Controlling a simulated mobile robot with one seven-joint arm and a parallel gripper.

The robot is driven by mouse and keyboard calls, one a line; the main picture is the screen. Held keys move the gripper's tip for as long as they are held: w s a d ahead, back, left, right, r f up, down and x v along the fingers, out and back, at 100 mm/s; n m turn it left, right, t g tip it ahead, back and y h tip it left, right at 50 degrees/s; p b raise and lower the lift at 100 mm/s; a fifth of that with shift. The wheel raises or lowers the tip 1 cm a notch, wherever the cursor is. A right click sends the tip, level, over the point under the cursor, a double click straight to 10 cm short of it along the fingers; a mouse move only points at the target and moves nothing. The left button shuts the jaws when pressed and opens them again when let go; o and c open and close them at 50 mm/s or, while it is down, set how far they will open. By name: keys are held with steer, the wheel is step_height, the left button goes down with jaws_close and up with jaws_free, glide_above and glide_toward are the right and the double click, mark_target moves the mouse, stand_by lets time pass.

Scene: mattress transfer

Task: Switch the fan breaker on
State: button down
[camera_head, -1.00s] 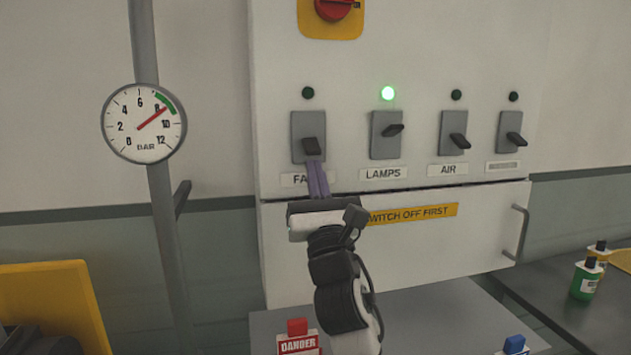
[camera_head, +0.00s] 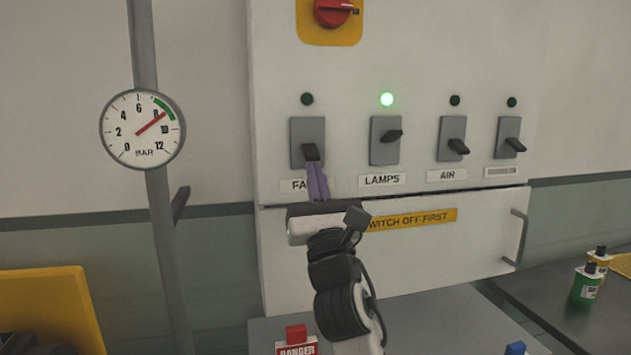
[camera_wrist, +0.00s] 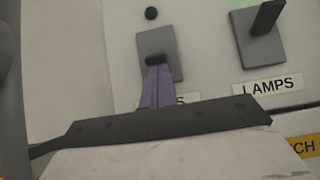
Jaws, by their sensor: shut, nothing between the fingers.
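The fan breaker (camera_head: 307,136) is the leftmost grey plate on the white panel, with a black lever (camera_head: 311,152) that points down. The dark indicator (camera_head: 307,99) above it is unlit. Its label (camera_head: 297,185) is partly covered by my gripper (camera_head: 313,166). My gripper is shut, its purple fingers together and holding nothing. The fingertips are at the lower end of the lever, just under it. In the wrist view the fingertips (camera_wrist: 157,68) meet the underside of the lever (camera_wrist: 155,59); I cannot tell for sure whether they touch.
The lamps breaker (camera_head: 386,140), lever up with a lit green light, is to the right. The air breaker (camera_head: 452,138) and another breaker (camera_head: 508,138) follow, levers down. A red rotary switch (camera_head: 332,10) sits above. A gauge (camera_head: 143,130) on a pipe stands left.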

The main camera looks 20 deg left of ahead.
steer(key=shift+s, duration=0.1)
steer(key=shift+s+d+r+b, duration=0.35)
steer(key=shift+s+r+b, duration=0.1)
steer(key=shift+r+b, duration=0.3)
steer(key=shift+s+d+r, duration=0.1)
steer(key=shift+s+r, duration=0.05)
steer(key=shift+r, duration=0.45)
steer(key=shift+f+b, duration=0.1)
steer(key=shift+b, duration=0.25)
